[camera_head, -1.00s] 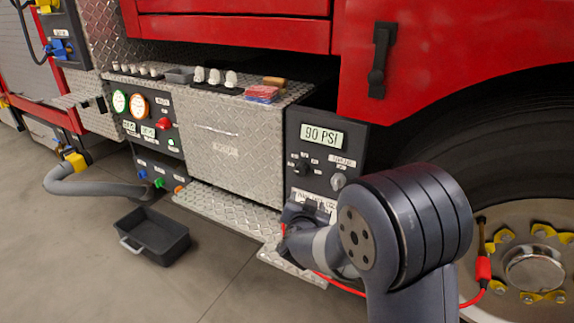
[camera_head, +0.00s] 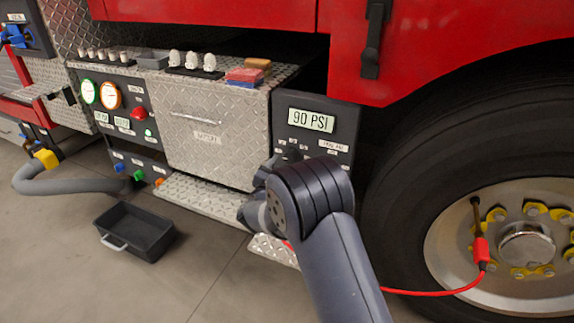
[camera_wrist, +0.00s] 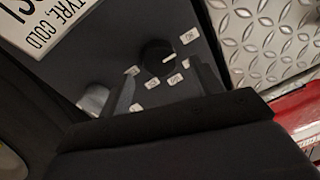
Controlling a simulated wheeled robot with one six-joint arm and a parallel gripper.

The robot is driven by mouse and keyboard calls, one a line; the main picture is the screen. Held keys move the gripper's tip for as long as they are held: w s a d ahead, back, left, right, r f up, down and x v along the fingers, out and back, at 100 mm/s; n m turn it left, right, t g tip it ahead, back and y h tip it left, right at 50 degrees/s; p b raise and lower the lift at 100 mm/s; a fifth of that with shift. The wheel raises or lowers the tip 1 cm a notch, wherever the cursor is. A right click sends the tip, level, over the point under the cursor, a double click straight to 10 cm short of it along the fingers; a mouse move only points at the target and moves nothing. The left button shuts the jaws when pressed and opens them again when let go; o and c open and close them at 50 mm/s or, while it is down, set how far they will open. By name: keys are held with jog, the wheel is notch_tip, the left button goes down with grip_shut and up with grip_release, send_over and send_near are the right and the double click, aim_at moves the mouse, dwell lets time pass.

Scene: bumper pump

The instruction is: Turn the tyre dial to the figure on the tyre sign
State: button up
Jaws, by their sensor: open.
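The tyre dial (camera_wrist: 157,57) is a round black knob with a white pointer mark toward the right in the wrist view. Small white labels ring it, too small to read surely. In the head view the dial (camera_head: 291,154) shows just above my arm. A sign reading 90 PSI (camera_head: 311,120) is at the panel's top. In the wrist view a white sign (camera_wrist: 45,25) reads TYRE COLD, partly cut off. My gripper (camera_wrist: 163,88) is open, its two fingers apart below the dial in that view. The dial appears beyond the fingertips; I cannot tell whether they touch.
A silver knob (camera_wrist: 94,98) is left of the dial in the wrist view, near a finger. Tread plate (camera_wrist: 275,35) is at right. In the head view, the wheel (camera_head: 525,240) with a red hose (camera_head: 440,292) stands right; a dark tray (camera_head: 140,232) lies on the floor.

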aim_at(291, 157)
jog(key=shift+x, duration=1.3)
jog(key=shift+c, duration=0.4)
jog(key=c, duration=0.9)
